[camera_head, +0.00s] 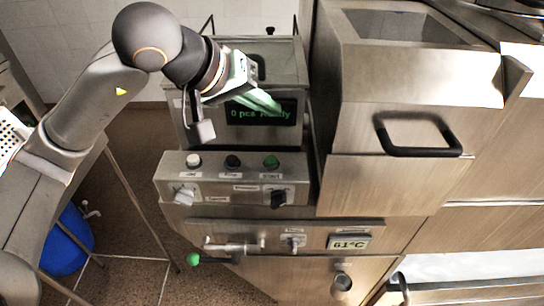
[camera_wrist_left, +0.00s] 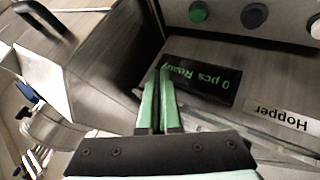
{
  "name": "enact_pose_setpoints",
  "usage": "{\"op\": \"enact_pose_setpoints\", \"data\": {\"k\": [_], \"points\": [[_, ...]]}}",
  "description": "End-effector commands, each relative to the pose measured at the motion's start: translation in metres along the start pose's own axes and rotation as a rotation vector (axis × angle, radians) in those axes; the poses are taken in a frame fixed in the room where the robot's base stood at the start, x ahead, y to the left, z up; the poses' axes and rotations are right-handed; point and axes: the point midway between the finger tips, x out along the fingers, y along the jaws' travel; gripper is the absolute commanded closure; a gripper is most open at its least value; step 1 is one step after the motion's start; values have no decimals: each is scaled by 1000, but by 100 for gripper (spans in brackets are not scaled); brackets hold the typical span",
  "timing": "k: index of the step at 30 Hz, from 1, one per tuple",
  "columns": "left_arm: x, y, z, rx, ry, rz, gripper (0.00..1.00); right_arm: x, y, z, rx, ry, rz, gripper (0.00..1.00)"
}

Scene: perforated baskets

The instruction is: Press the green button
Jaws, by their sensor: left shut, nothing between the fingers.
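The green button (camera_head: 271,162) is the rightmost of three round buttons on the steel control panel (camera_head: 215,192). It also shows near the top of the left wrist view (camera_wrist_left: 198,12), beside a dark button (camera_wrist_left: 254,16). My left gripper (camera_head: 278,108) is shut and empty, in front of the display (camera_head: 262,111) that reads "0 pcs Ready". Its fingertips are above and behind the green button in the head view, apart from it. In the left wrist view the closed fingers (camera_wrist_left: 160,75) point toward the panel. My right gripper is not in view.
A white button (camera_head: 193,160) and a dark button (camera_head: 232,161) sit left of the green one. Knobs (camera_head: 279,199) are below. A steel box with a black handle (camera_head: 418,136) stands at right. A blue bin (camera_head: 68,242) is at lower left.

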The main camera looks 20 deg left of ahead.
Motion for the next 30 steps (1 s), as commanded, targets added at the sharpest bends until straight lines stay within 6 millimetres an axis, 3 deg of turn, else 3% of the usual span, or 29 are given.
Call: {"op": "enact_pose_setpoints", "data": {"k": [8, 21, 30], "points": [[12, -8, 9, -1, -2, 1, 100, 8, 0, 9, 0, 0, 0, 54], [55, -40, 40, -1, 0, 2, 100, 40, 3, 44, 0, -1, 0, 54], [62, -45, 45, -2, -1, 1, 100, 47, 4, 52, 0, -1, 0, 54]]}}
